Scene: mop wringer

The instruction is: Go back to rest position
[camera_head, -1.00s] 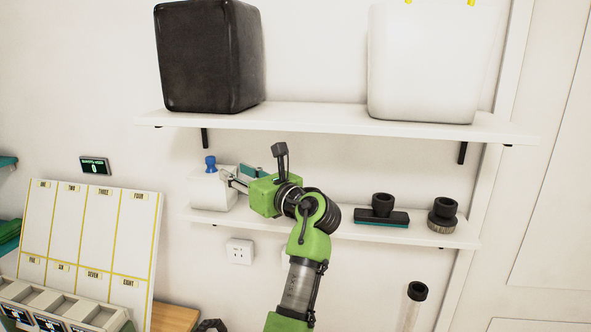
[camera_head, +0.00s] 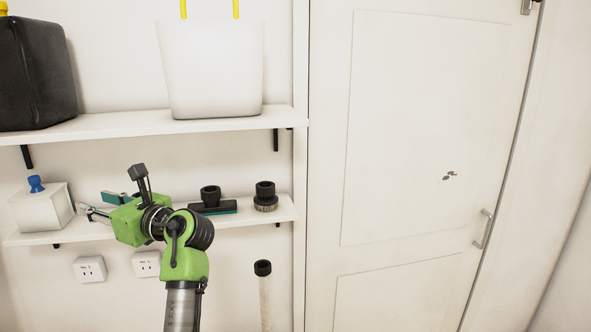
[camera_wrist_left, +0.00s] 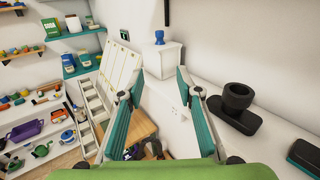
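My left gripper (camera_head: 84,211) is in front of the lower shelf, just right of the white box (camera_head: 42,208) with a blue knob on top. In the left wrist view its two teal-lined fingers (camera_wrist_left: 156,86) are spread with nothing between them. The white box (camera_wrist_left: 156,62) stands beyond the fingertips there. I do not see my right gripper in the head view, and I cannot make it out in the wrist view.
The lower shelf (camera_head: 105,231) also holds a flat brush head (camera_head: 214,205) and a round brush (camera_head: 265,198). A white bucket (camera_head: 212,70) and a black container (camera_head: 35,72) stand on the upper shelf (camera_head: 150,124). A closed door (camera_head: 420,140) is at right.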

